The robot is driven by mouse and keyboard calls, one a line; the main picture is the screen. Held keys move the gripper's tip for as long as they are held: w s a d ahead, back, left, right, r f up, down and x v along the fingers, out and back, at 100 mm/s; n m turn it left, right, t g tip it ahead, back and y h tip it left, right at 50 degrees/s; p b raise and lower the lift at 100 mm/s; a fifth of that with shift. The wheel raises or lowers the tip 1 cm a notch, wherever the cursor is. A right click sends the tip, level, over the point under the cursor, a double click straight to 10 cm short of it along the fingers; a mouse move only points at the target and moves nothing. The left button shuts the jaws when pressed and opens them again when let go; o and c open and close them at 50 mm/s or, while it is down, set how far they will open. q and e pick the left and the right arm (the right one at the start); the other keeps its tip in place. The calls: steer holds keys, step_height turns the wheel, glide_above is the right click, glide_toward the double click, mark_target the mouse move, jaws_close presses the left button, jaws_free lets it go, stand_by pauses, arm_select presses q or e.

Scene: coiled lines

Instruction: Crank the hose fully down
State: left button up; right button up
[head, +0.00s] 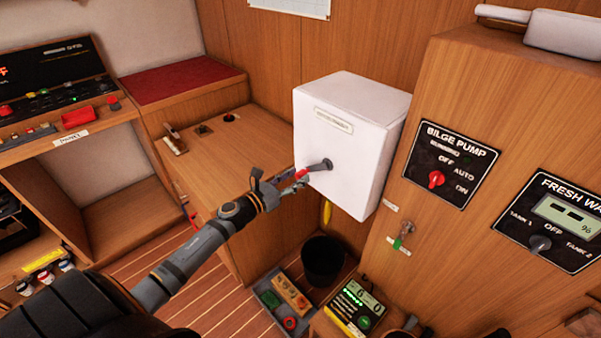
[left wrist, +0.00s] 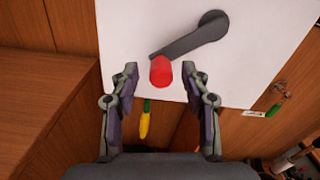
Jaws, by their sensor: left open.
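A white box (head: 350,150) is mounted on the wooden wall and carries a dark crank arm (head: 320,165) with a red knob (head: 302,173). In the left wrist view the crank arm (left wrist: 190,38) slants down and left from its hub to the red knob (left wrist: 161,71). My left gripper (head: 293,180) is at the knob; in the left wrist view its open fingers (left wrist: 160,78) stand on both sides of the knob, with gaps visible. A yellow hose end (head: 327,212) hangs below the box; it also shows in the left wrist view (left wrist: 146,121). My right gripper is not in view.
A wooden cabinet with a bilge pump panel (head: 450,165) stands to the right of the box. A black bucket (head: 323,262) and a grey tray (head: 265,296) are on the floor below. A wooden bench (head: 235,150) is on the left.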

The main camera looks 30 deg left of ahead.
arm_select(q)
steer(key=shift+w+d+r, duration=0.2)
steer(key=shift+w+r, duration=0.05)
steer(key=shift+w, duration=0.4)
steer(key=shift+w+d+f, duration=0.2)
steer(key=shift+w+f, duration=0.1)
steer(key=shift+w, duration=0.1)
steer(key=shift+c, duration=0.4)
jaws_close()
